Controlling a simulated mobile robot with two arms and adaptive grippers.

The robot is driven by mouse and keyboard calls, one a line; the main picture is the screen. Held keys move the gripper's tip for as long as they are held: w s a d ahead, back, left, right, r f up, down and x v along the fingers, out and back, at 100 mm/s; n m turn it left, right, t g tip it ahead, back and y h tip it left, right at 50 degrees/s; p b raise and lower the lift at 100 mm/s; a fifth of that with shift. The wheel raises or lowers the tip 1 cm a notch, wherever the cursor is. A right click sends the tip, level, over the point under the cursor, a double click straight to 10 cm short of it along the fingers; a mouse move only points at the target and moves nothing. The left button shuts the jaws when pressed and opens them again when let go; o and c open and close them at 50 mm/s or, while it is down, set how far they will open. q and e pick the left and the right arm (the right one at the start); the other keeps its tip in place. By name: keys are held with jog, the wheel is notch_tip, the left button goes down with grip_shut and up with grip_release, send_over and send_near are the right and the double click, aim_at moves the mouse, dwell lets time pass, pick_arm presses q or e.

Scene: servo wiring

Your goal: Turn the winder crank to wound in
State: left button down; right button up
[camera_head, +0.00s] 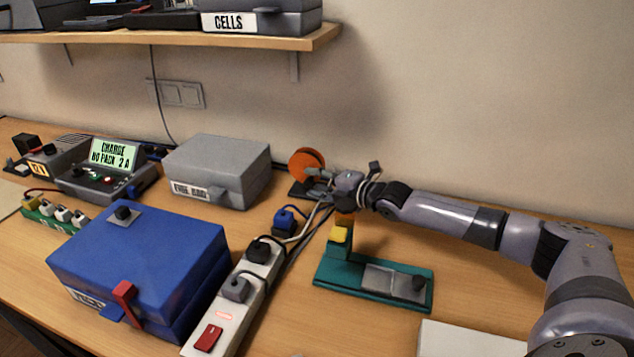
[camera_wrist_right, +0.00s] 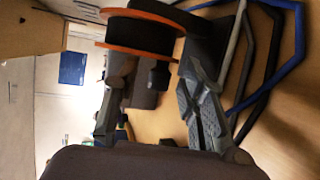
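The winder has an orange-flanged spool (camera_head: 307,160) on a dark base (camera_head: 300,190) at the back of the bench. In the right wrist view the spool (camera_wrist_right: 142,32), with its dark core, is just beyond the fingers. A small dark knob (camera_wrist_right: 159,75), apparently the crank handle, shows between the fingers. My right gripper (camera_head: 322,181) is at the winder's right side, and it also shows in the right wrist view (camera_wrist_right: 155,90). Its fingers are apart, with a gap on both sides of the knob. In the head view the crank is hidden by the gripper. My left gripper is not in view.
Cables run beside the winder toward a power strip (camera_head: 235,290). A green stand with a yellow top (camera_head: 372,283) is in front of my right forearm. A blue box (camera_head: 140,255) and a grey box (camera_head: 222,165) stand left. A shelf (camera_head: 170,42) overhangs the back left.

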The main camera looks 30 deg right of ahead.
jog(key=shift+s+d, duration=0.2)
jog(key=shift+s, duration=0.3)
jog(key=v, duration=0.6)
jog(key=shift+s+d, duration=0.1)
jog(key=shift+s, duration=0.1)
jog(key=shift+v, duration=1.8)
jog(key=shift+s+d+r, duration=0.15)
jog(key=shift+s+r, duration=0.05)
jog(key=shift+s, duration=0.15)
